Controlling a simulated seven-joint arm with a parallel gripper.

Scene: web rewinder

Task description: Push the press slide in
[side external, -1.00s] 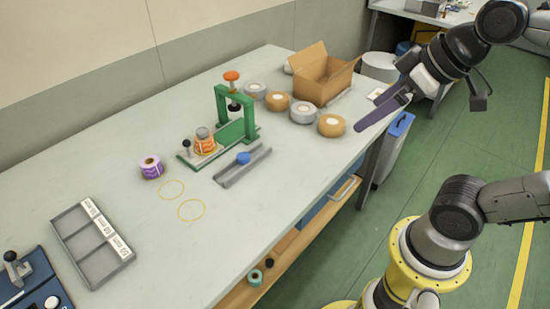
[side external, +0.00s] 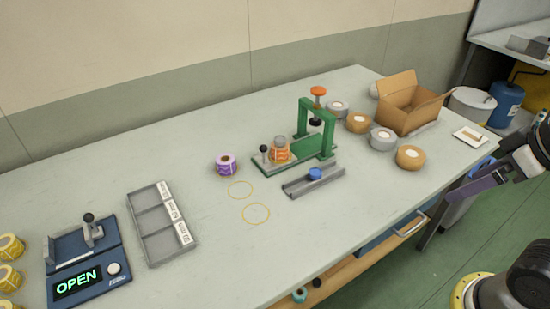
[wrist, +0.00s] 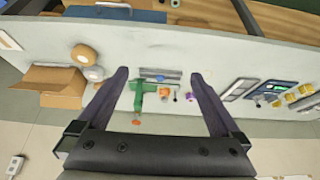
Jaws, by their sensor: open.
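The green press (side external: 331,130) stands on the table with an orange knob (side external: 318,91) on top and a black press head under its arch. Its slide (side external: 263,166) sticks out to the left of the arch. The slide has a black ball handle (side external: 264,149) and carries an orange roll (side external: 280,153) with a grey top, outside the arch. My gripper (side external: 452,198) is at the table's right edge, well apart from the press. In the wrist view, my gripper (wrist: 160,75) has its fingers wide apart and empty, with the press (wrist: 150,88) far off between them.
A grey rail (side external: 327,178) with a blue piece lies in front of the press. Several tape rolls (side external: 383,139) and an open carton (side external: 408,106) stand to the right. A purple roll (side external: 226,165), a grey tray (side external: 148,226) and a blue device (side external: 87,279) reading OPEN are left.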

